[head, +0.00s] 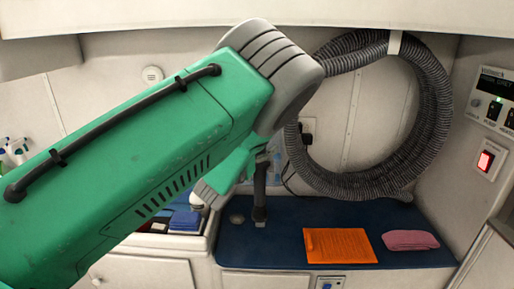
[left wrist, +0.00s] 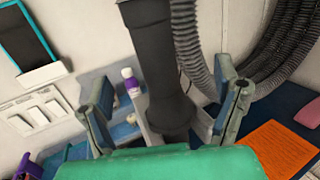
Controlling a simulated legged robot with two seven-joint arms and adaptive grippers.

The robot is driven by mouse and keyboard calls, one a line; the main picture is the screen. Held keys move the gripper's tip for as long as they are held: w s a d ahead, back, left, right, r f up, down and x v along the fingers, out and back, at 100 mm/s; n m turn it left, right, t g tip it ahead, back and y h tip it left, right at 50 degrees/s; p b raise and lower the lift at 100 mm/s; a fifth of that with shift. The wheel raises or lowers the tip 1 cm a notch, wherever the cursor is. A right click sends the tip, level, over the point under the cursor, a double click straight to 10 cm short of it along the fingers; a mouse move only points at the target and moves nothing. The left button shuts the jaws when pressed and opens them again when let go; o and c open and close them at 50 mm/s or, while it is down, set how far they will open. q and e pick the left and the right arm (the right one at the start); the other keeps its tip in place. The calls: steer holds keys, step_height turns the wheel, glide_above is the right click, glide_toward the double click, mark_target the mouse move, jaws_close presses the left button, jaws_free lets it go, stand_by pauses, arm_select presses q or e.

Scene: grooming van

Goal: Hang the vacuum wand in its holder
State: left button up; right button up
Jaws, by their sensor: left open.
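The vacuum wand, a black tube with a wider collar, rises between the fingers of my left gripper (left wrist: 165,112) in the left wrist view (left wrist: 158,65). The fingers are open, one on each side of it and apart from it. In the head view a dark upright piece that looks like the wand's lower part (head: 260,193) shows over the blue counter; my green left arm hides the rest. A grey ribbed hose (left wrist: 189,42) hangs beside the wand. I cannot clearly make out the holder; a pale piece behind the wand may belong to it. My right gripper is not in view.
A thick coiled hose (head: 432,120) hangs on the back wall. An orange cloth (head: 340,246) and a folded pink towel (head: 410,240) lie on the blue counter mat (head: 285,215). A switch panel (head: 488,160) is at right.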

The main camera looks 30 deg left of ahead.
arm_select(q)
steer(key=shift+s, duration=0.1)
steer(key=s+d+b, duration=0.1)
steer(key=s, duration=0.8)
steer(key=shift+s+d+f, duration=0.2)
steer(key=shift+s+f, duration=0.1)
steer(key=shift+s, duration=0.1)
stand_by(1.0)
steer(key=shift+f, duration=0.1)
stand_by(0.4)
steer(key=s+f+n+g+b, duration=0.25)
steer(key=s+f+n, duration=0.2)
steer(key=f, duration=0.45)
steer(key=s+f+n+g+b, duration=0.1)
steer(key=s+f+n+g, duration=0.2)
steer(key=f+n, duration=0.4)
steer(key=s+f+n+g+b, duration=0.25)
steer(key=s+f+n, duration=0.2)
steer(key=f, duration=0.55)
steer(key=s+d+f+n+g+h+b, duration=0.1)
steer(key=s+d+f+n+g+b, duration=0.1)
steer(key=s+d+f+n+g, duration=0.3)
steer(key=s+d+f+n+g+h+b, duration=0.1)
steer(key=s+d+f+n+g+b, duration=0.2)
steer(key=s+f+n, duration=0.9)
steer(key=s+d+g, duration=0.2)
steer(key=s+d, duration=0.1)
steer(key=shift+s+n+h+b, duration=0.3)
steer(key=shift+s+n+b, duration=0.05)
steer(key=shift+n, duration=0.05)
